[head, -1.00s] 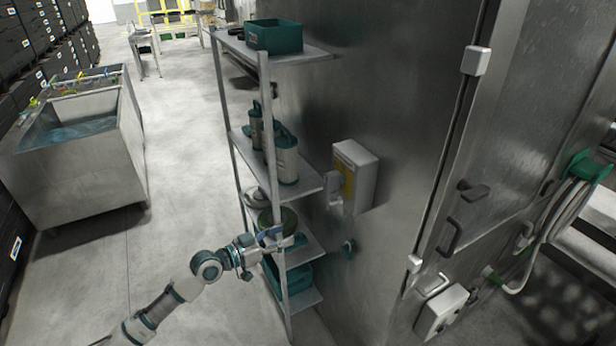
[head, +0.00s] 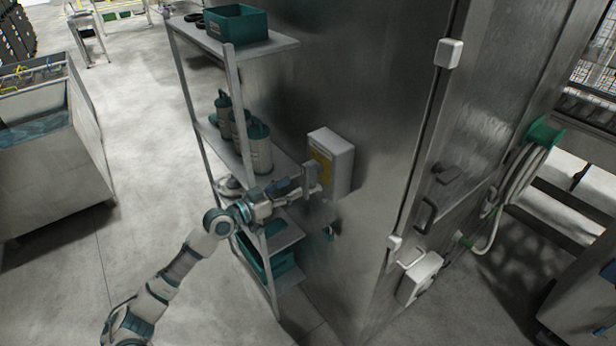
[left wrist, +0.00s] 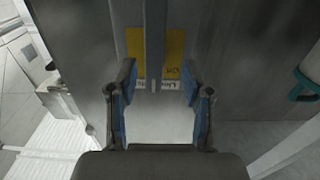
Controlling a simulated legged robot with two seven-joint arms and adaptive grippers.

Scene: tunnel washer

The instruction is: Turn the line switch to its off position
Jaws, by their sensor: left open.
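The line switch is a light grey box (head: 338,158) with a yellow plate (head: 319,160) on the steel wall, right of the shelf rack. Its grey lever (head: 309,178) stands out at the front of the box. My left gripper (head: 302,188) is open right at the lever, in front of the box. In the left wrist view the lever (left wrist: 154,45) runs down over the yellow plate (left wrist: 174,50), and its end lies between the two spread fingers of the gripper (left wrist: 157,82). I cannot tell whether a finger touches it. The plate's lettering appears upside down. My right gripper is not in view.
A shelf rack (head: 225,58) with a teal bin (head: 236,24) and canisters (head: 259,150) stands close beside my left arm. A steel door with a handle (head: 427,215) and a hose reel (head: 530,165) are to the right. The floor at left is open up to a steel tub (head: 60,185).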

